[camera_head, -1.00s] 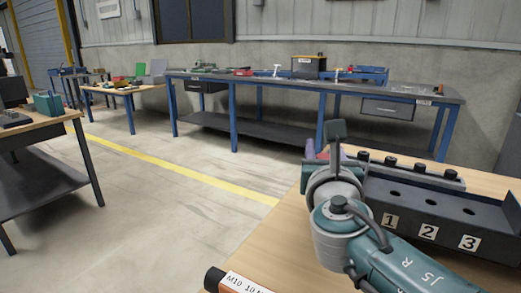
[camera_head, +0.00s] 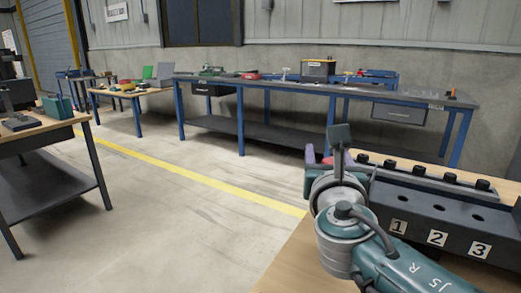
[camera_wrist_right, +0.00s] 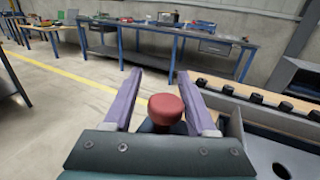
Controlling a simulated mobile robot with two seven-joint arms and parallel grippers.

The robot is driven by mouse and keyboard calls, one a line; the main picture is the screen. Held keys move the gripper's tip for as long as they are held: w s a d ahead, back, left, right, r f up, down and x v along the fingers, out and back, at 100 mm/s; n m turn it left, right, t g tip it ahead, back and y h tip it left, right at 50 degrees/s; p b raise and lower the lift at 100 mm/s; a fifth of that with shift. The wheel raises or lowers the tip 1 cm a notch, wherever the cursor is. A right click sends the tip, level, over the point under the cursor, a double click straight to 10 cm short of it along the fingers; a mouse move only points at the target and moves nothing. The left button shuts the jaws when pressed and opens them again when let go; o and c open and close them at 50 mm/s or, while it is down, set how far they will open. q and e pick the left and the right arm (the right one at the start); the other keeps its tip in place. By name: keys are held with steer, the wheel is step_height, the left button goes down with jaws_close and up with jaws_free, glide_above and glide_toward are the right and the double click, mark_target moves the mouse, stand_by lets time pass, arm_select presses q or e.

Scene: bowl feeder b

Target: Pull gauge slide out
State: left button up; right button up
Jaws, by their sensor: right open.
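My right gripper (camera_head: 328,158) is at the left end of a dark fixture (camera_head: 418,221) with holes numbered 1, 2 and 3. In the right wrist view its two purple fingers (camera_wrist_right: 158,74) are apart. A rounded red knob (camera_wrist_right: 165,109) shows between the fingers, close to the gripper's base. I see a gap on both sides of the knob. Its stem and whatever it is attached to are mostly hidden by the gripper body. I cannot make out the gauge slide itself. My left gripper is out of view.
The fixture stands on a wooden-topped bench (camera_head: 290,263). A rail with several black knobs (camera_head: 450,178) runs along the fixture's far side. Open floor (camera_head: 170,220) lies to the left. A long blue-legged workbench (camera_head: 300,90) stands along the back wall.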

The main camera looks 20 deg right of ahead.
steer(key=shift+o, duration=0.8)
steer(key=shift+d, duration=0.1)
steer(key=shift+r, duration=0.1)
step_height(320, 180, up, 20)
steer(key=p, duration=1.2)
steer(key=shift+p, duration=0.35)
